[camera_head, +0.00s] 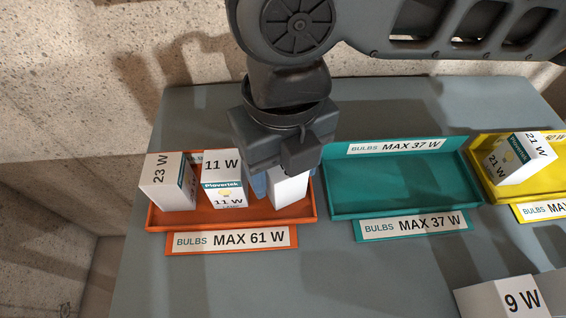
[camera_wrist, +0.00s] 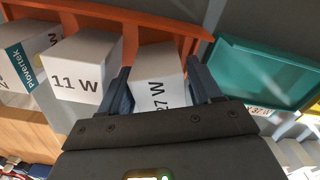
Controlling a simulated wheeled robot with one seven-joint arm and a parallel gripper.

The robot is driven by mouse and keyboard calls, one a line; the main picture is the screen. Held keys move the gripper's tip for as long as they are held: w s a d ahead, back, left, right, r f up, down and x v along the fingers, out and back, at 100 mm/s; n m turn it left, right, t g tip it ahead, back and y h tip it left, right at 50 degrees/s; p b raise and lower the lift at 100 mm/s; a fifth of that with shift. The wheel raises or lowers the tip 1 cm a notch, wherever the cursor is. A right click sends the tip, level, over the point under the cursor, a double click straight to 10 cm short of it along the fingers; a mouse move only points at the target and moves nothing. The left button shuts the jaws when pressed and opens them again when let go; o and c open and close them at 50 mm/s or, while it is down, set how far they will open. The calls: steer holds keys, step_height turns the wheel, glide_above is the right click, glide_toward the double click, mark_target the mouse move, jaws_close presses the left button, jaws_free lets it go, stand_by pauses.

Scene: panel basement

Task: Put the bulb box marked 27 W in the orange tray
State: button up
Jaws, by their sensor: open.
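The bulb box marked 27 W (camera_head: 288,189) is white and stands in the right end of the orange tray (camera_head: 230,216). In the wrist view its label partly shows on the box (camera_wrist: 158,75), between my fingers. My gripper (camera_head: 268,186) is open, with its fingers on either side of this box. In the wrist view a small gap shows between the box and the right finger of my gripper (camera_wrist: 160,88). Much of the box is hidden behind my gripper in the head view.
In the orange tray, the 11 W box (camera_head: 223,180) and 23 W box (camera_head: 168,183) stand to the left. The teal tray (camera_head: 400,185) is empty. The yellow tray (camera_head: 485,180) holds a 21 W box (camera_head: 517,158). A 9 W box (camera_head: 503,298) is at the front right.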

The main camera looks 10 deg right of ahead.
step_height(320, 180, up, 12)
steer(key=shift+p, duration=0.3)
